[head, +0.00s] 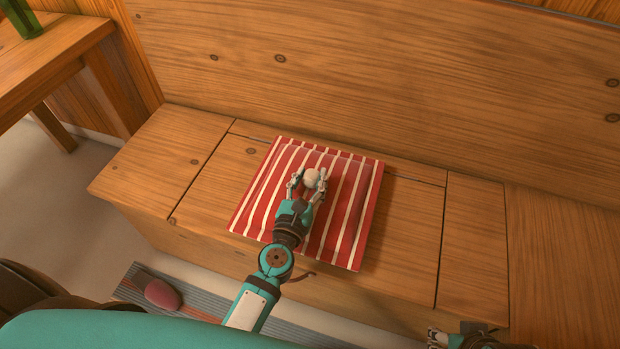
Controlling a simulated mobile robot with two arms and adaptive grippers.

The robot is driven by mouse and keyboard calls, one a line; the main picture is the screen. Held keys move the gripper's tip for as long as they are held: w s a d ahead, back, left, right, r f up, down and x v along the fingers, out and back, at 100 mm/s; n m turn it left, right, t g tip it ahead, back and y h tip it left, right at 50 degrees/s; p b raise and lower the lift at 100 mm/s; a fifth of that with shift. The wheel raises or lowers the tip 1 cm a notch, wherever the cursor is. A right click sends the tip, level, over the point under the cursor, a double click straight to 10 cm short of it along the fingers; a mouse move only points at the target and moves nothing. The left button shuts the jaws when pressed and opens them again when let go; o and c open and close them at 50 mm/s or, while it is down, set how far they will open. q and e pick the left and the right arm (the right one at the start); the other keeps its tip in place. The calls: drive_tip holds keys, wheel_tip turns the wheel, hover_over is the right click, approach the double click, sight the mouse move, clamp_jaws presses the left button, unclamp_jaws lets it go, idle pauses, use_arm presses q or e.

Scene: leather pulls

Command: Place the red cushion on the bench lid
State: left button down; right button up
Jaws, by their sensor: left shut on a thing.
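The red cushion (345,215) has white stripes and lies flat over the middle of the wooden bench lid (405,235), slightly turned. I cannot tell whether its underside fully touches the lid. My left gripper (310,185) is over the cushion's middle, its fingers closed around a pale round piece (312,178) there, which looks like part of the cushion. The lid's seams show left, right and behind the cushion. A brown leather pull (301,277) shows at the lid's front edge, partly behind my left arm. My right gripper (452,338) is at the bottom edge, cut off; its jaws are unclear.
A tall wooden backrest (400,90) rises behind the bench. A wooden table (50,60) with a green bottle (20,17) stands at the left. A striped mat (205,306) with a dark red oval thing (162,294) lies on the floor in front. Bare lid flanks the cushion.

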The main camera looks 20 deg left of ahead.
use_arm(q)
drive_tip(key=c, duration=0.8)
unclamp_jaws()
